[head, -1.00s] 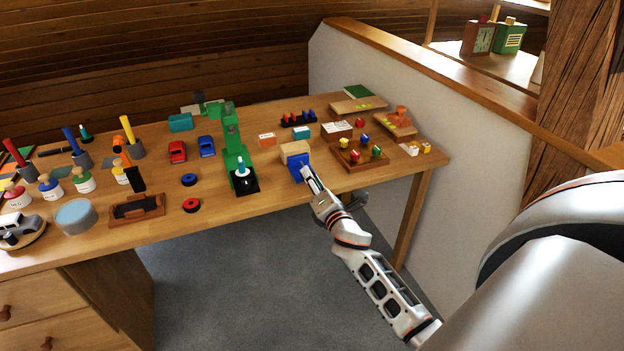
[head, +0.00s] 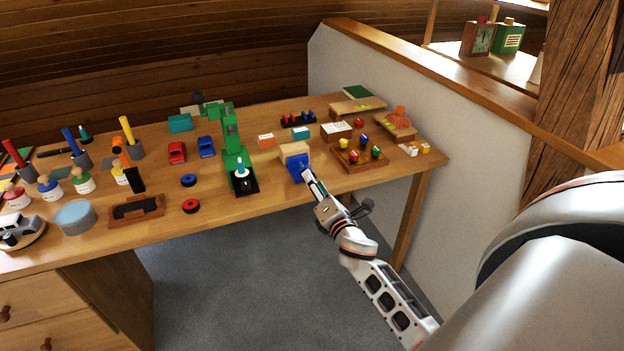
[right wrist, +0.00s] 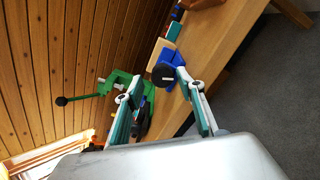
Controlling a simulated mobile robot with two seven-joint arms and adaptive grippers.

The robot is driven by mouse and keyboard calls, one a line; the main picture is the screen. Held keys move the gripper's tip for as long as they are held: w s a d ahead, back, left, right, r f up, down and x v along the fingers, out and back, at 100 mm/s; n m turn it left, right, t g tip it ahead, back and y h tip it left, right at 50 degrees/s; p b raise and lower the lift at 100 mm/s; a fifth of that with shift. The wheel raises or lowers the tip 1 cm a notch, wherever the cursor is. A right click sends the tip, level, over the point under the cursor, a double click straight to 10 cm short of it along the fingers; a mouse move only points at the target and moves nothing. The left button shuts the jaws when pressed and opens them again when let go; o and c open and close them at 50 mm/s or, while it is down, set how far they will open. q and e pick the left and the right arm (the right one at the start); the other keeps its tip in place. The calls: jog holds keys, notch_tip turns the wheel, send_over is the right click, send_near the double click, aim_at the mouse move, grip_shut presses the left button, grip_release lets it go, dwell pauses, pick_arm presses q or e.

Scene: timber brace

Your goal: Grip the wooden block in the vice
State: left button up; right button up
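The blue vice (head: 297,170) stands at the front edge of the wooden table, right of centre in the head view. The pale wooden block (head: 294,149) is at its upper, far side; I cannot tell how tightly it sits there. In the right wrist view the blue vice (right wrist: 176,56) shows a round black knob (right wrist: 163,76) facing me, with the pale wood (right wrist: 163,49) behind it. My right gripper (head: 307,172) is in front of the vice. In the right wrist view its fingers (right wrist: 158,80) are spread, with the knob ahead between their tips. My left gripper is out of view.
A tall green machine (head: 235,150) on a black base stands left of the vice. A wooden tray with coloured pegs (head: 360,158) lies to the right. Open floor (head: 260,275) lies before the table.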

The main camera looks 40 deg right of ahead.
jog(key=shift+v, duration=2.6)
